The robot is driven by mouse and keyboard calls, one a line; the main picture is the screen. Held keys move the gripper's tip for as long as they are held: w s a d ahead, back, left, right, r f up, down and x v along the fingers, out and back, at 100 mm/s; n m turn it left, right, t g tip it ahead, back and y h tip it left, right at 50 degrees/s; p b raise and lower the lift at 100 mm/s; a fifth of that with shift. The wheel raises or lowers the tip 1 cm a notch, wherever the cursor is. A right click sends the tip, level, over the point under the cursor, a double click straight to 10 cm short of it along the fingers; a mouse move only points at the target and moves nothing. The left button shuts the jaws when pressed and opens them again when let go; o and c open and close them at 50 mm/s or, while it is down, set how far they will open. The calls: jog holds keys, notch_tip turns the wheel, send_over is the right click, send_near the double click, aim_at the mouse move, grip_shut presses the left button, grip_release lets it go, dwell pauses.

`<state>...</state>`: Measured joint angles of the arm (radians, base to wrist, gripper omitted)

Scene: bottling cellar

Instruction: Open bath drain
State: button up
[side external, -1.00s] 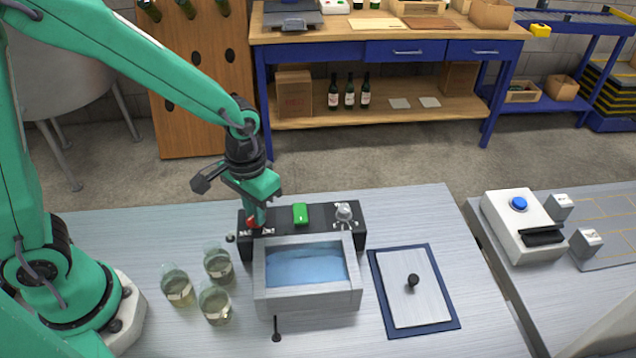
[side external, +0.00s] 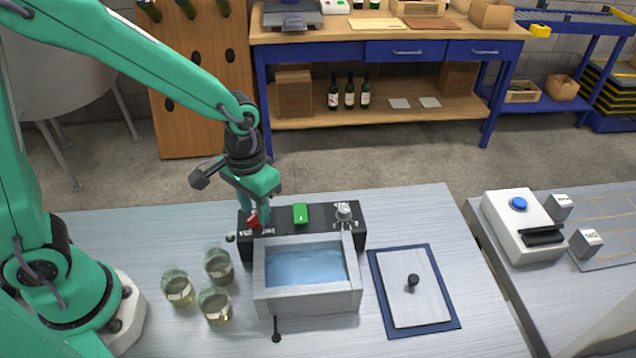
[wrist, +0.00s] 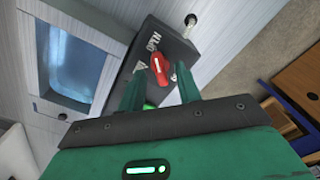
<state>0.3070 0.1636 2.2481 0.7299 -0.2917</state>
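The grey rectangular bath (side external: 307,299) stands on the bench with blue water (side external: 305,266) in it; it also shows in the wrist view (wrist: 68,107). A black control panel (side external: 325,222) runs along its back, with a red knob (side external: 252,218) at the left, a green switch (side external: 300,213) and a grey knob (side external: 344,211). My gripper (side external: 258,203) is above the red knob. In the wrist view my gripper (wrist: 160,85) is open, its fingers apart, with the red knob (wrist: 160,68) showing between and beyond the tips. The drain's outlet cannot be made out.
Several glass beakers (side external: 216,305) stand left of the bath. A small black-tipped lever (side external: 276,330) projects at its front. A lid with a black knob (side external: 413,296) lies on a blue mat (side external: 449,325) at right. A white device with a blue button (side external: 519,204) stands farther right.

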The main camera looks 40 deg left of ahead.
aim_at(255, 214)
jog(key=shift+r, duration=3.45)
jog(key=s+a+r+t, duration=0.5)
jog(key=s+a+r, duration=0.4)
jog(key=a, duration=0.1)
jog(key=shift+s+r+t, duration=0.15)
jog(key=shift+r+t, duration=0.05)
jog(key=shift+t, duration=0.1)
